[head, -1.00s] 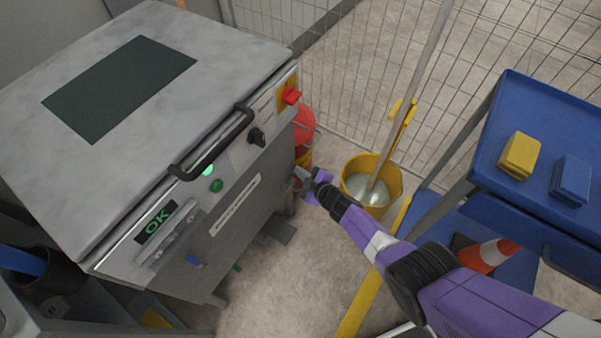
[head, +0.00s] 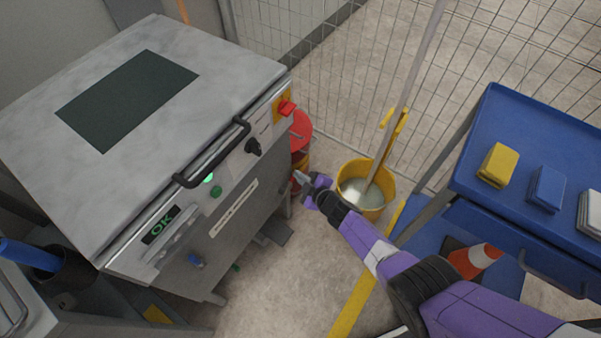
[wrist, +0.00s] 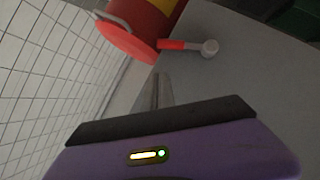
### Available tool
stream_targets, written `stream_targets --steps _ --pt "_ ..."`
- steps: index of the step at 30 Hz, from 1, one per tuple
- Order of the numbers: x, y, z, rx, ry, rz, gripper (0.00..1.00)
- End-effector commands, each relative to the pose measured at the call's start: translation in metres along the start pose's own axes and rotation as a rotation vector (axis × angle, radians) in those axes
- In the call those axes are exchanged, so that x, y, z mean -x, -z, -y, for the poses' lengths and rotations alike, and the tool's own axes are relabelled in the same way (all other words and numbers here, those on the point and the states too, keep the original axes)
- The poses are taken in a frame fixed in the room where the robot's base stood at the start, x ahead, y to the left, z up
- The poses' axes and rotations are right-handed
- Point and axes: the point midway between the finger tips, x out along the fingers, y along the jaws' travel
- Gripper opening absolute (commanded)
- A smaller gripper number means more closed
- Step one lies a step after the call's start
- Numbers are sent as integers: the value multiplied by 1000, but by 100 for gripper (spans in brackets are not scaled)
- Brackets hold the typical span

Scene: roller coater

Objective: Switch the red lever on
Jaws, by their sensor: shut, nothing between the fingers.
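In the wrist view, a red lever (wrist: 172,44) sticks out from a grey round pivot (wrist: 209,47) on the machine's grey side panel. In the head view I cannot make this lever out clearly. My gripper (head: 300,178) is beside the machine's right side, low, near the red and yellow bin. It is shut and empty. In the wrist view its narrow grey fingertips (wrist: 157,90) lie below the lever's red end, apart from it in the picture.
The grey machine (head: 62,185) has a black handle, a black knob and a red switch on yellow (head: 287,108). A red-lidded bin (wrist: 128,38) sits beside the lever. A yellow mop bucket (head: 383,203), wire fence and blue trolley (head: 478,160) stand right.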

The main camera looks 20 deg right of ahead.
Motion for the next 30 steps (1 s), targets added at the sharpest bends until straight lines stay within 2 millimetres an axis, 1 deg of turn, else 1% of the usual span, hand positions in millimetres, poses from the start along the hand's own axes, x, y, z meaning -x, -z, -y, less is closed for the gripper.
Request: stream_targets --steps 1,6,12,15,21,30 --pt "11 4 -5 -2 0 0 0" --pt "35 4 -10 -2 -1 0 0" --pt "61 3 -14 0 0 -2 0" --pt "71 2 -16 -1 -1 -2 0" --pt "81 0 -16 0 0 -3 0" --pt "82 0 -15 1 1 -5 0"
